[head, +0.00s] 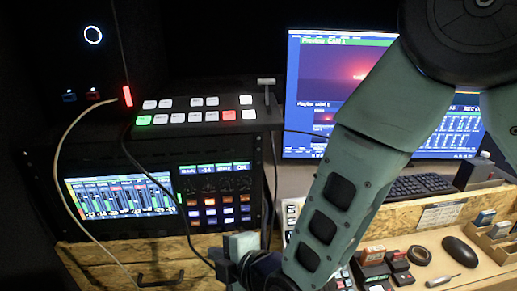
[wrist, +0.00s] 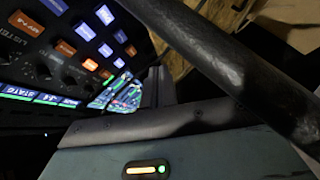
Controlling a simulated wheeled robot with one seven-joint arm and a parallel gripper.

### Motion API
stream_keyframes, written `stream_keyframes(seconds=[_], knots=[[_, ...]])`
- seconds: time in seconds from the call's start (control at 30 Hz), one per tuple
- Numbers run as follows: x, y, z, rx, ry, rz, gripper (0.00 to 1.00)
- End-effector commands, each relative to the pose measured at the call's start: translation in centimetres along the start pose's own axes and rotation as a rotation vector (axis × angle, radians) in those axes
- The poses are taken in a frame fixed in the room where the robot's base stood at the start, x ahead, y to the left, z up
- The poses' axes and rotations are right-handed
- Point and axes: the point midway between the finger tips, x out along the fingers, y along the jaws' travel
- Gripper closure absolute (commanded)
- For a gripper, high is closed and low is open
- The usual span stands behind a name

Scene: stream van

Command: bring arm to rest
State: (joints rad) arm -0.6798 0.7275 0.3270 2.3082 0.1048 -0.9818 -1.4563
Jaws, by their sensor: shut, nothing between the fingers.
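My arm (head: 345,190) comes down from the top right of the head view and crosses in front of the monitor and desk. My gripper (head: 235,255) is at the lower middle, in front of the rack's lower right corner. It is shut and empty, and its fingertips are hard to make out. In the wrist view a thick dark bar and a pale green housing with an orange and green light fill much of the picture.
A rack with screens (head: 120,204) and a knob panel (head: 214,196) stands at the left, also in the wrist view (wrist: 80,35). A switcher (head: 195,113) sits on top. A cable (head: 62,135) hangs in front. A monitor (head: 310,90), keyboard (head: 420,185) and mouse (head: 460,252) are at the right.

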Motion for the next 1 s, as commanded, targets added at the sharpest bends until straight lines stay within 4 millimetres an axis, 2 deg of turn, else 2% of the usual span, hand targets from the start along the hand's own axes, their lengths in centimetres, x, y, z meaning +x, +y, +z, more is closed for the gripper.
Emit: stream_keyframes(seconds=[0.17,0.27,0.37,0.5,0.6,0.7,0.83,1.0], knots=[[-3.6,1.2,1.1,0.250,-0.071,-0.162,1.00],[-7.1,1.2,2.1,0.446,-0.164,-0.282,1.00],[-11.2,0.8,3.1,0.642,-0.290,-0.385,1.00],[-17.8,-0.3,4.3,0.909,-0.517,-0.492,1.00],[-22.4,-1.1,4.9,1.075,-0.690,-0.531,1.00],[-26.3,-2.0,5.2,1.202,-0.842,-0.546,1.00],[-29.4,-2.7,5.3,1.301,-0.972,-0.546,1.00],[-30.5,-3.0,5.3,1.337,-1.025,-0.546,1.00]])
